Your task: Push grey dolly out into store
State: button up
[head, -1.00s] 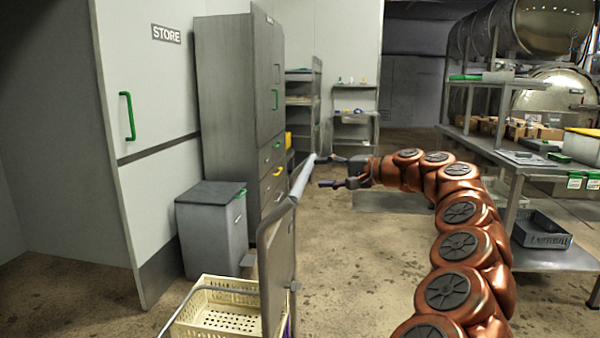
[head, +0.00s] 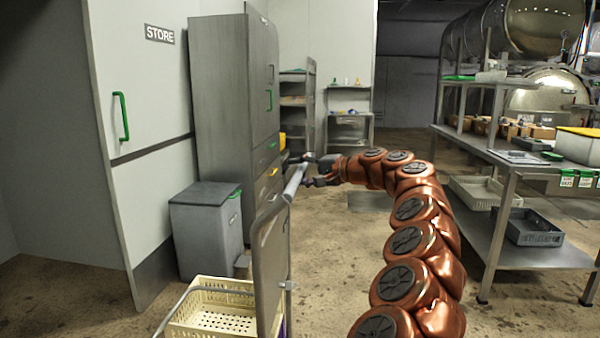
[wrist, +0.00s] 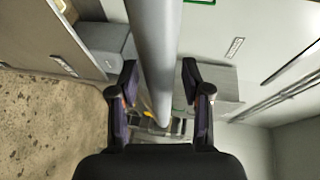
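The grey dolly (head: 271,262) stands in front of me at lower centre in the head view, its upright panel seen nearly edge-on. Its grey handle bar (head: 295,181) runs along the top. The bar also fills the middle of the wrist view (wrist: 155,45). My gripper (head: 302,170) is at the far end of the bar. In the wrist view my gripper (wrist: 160,80) is open, one finger on each side of the bar; I cannot tell whether either touches it. A white door marked STORE (head: 150,100) is on the left, with a green handle. The dolly's wheels are hidden.
A cream crate (head: 215,290) sits beside the panel at the bottom. A grey bin (head: 200,235) and tall grey cabinet (head: 225,100) stand by the door. Metal shelving (head: 480,215) with a grey crate is on the right.

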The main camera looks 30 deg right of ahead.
grip_shut()
dwell(0.5)
